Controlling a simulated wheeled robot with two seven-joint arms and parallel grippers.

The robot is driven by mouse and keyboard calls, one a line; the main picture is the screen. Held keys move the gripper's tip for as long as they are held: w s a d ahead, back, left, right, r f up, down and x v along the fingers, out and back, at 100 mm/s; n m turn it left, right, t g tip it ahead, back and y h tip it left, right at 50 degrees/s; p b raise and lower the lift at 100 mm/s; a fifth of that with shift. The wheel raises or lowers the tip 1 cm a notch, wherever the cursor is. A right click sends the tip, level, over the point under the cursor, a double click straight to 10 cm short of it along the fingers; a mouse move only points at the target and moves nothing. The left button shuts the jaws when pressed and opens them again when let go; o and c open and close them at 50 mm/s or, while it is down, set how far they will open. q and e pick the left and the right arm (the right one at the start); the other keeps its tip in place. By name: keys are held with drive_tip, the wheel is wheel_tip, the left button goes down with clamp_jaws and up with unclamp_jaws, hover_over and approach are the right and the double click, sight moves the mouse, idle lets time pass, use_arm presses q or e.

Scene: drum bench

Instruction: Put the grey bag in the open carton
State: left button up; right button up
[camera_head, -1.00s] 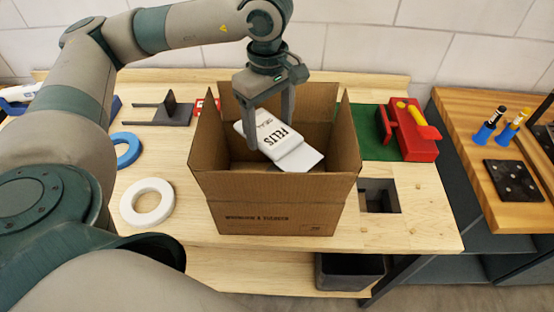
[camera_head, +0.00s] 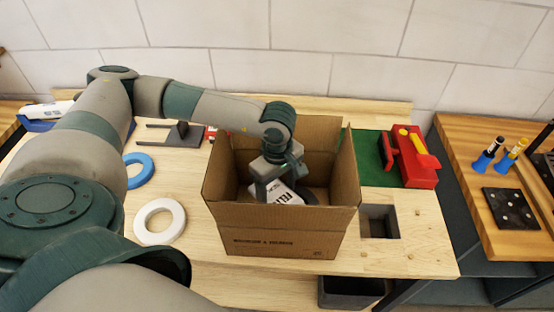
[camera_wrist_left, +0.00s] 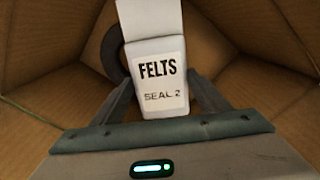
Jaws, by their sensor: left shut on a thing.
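The light grey bag (camera_head: 287,197), with a white label reading FELTS, is inside the open carton (camera_head: 265,220), low between its walls. My left gripper (camera_head: 279,193) reaches down into the carton and is shut on the bag. In the left wrist view the bag (camera_wrist_left: 158,100) sits between the two fingers, with brown carton walls (camera_wrist_left: 262,60) around it. The bag's lower end is hidden by the carton's front wall in the head view. I cannot tell whether the bag touches the carton floor. My right gripper is not in view.
A dark ring-like thing (camera_wrist_left: 109,62) lies in the carton behind the bag. A white ring (camera_head: 160,222) and a blue ring (camera_head: 139,170) lie left of the carton. A red clamp-like block (camera_head: 412,170) stands right, behind a square hole (camera_head: 379,221) in the bench.

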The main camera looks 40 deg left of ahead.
sight(277, 195)
use_arm(q)
drive_tip(key=shift+f, duration=0.25)
drive_tip(key=shift+f, duration=0.25)
drive_tip(key=shift+f+p, duration=0.95)
drive_tip(key=shift+f, duration=0.65)
drive_tip(key=shift+f+b, duration=0.4)
drive_tip(key=shift+b, duration=0.1)
